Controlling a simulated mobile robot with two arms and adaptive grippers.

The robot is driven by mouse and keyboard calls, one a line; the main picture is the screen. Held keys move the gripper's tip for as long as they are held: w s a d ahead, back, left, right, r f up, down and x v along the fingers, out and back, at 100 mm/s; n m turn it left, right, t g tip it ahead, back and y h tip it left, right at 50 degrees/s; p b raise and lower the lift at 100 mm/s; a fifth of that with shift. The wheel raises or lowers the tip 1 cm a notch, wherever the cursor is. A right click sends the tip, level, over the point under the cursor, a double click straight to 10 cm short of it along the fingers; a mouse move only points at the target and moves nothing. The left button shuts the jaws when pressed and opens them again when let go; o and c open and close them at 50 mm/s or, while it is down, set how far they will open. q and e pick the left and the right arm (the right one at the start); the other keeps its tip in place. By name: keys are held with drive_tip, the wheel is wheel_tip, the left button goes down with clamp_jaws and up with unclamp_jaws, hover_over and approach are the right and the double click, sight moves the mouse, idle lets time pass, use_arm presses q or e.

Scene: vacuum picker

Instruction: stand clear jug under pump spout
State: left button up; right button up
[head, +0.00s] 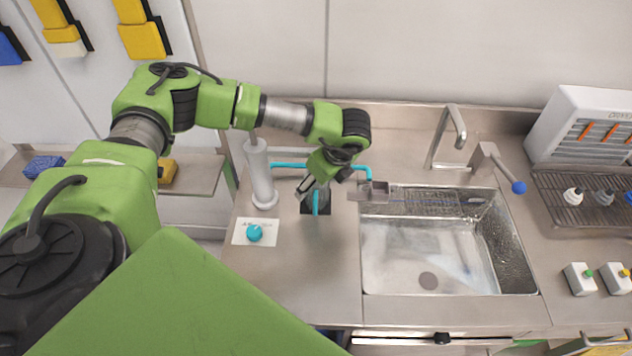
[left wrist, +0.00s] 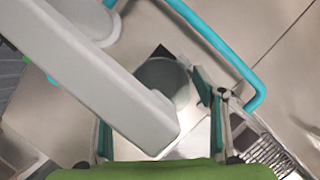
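My left gripper (head: 316,198) points down over a dark square (head: 312,209) beside the pump. In the left wrist view a greyish, see-through round shape (left wrist: 165,80), seemingly the clear jug, stands over the dark square (left wrist: 160,52). A teal-padded finger is close to its right side; the other finger is partly hidden behind the white pump. I cannot tell whether the fingers touch the jug. The pump (head: 260,172) is a white upright column left of the gripper; it crosses the left wrist view close up (left wrist: 90,75). My right gripper is out of view.
A teal pipe (head: 290,165) runs behind the gripper. The counter front left of the sink is clear.

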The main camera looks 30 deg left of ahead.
use_arm(q)
drive_tip(key=shift+d+r, duration=0.1)
drive_tip(key=b+v, duration=0.4)
drive_tip(key=v, duration=0.8)
drive_tip(key=shift+b, duration=0.3)
